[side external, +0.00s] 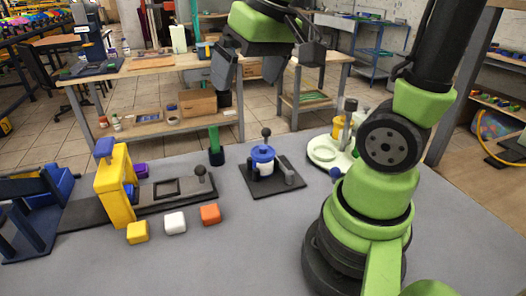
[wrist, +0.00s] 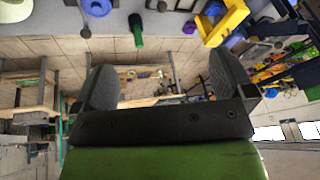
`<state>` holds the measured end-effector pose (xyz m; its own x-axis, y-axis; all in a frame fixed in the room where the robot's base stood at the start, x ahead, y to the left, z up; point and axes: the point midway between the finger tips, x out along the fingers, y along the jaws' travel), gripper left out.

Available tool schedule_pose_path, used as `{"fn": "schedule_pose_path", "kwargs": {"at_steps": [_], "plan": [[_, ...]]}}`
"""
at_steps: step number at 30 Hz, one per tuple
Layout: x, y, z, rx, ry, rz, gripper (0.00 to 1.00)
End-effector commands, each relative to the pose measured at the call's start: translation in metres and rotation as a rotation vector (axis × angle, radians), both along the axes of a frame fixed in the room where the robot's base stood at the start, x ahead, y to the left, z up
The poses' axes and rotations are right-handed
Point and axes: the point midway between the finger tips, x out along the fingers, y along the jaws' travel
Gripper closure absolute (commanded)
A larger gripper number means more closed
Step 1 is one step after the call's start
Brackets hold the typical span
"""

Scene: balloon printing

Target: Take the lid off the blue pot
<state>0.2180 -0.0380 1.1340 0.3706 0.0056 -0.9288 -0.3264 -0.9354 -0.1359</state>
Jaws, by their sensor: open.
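The blue pot (side external: 263,166) stands upright on a dark square base plate (side external: 258,193) near the middle of the grey table in the side view. My gripper (side external: 264,75) is open and empty, high above the far edge of the table and well clear of the pot. In the wrist view my gripper's two dark fingers (wrist: 162,62) are spread wide with nothing between them.
A green cylinder (side external: 214,146) stands behind left of the pot. A white round tray (side external: 325,152) with small items is to its right. A yellow stand (side external: 114,187) and yellow (side external: 138,232), white (side external: 175,223) and orange (side external: 210,214) blocks are left. The front middle table is clear.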

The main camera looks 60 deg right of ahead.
Motion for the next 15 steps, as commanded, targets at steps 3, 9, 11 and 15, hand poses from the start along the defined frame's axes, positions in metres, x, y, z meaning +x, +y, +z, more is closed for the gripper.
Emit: {"fn": "schedule_pose_path", "kwargs": {"at_steps": [3, 9, 11, 15], "plan": [[0.023, -0.039, -0.028, -0.026, 0.122, -0.011, 0.00], [0.039, -0.098, -0.083, -0.029, 0.285, 0.003, 0.00], [0.040, -0.111, -0.097, -0.023, 0.320, 0.009, 0.00], [0.038, -0.129, -0.118, -0.014, 0.368, 0.021, 0.00]]}}
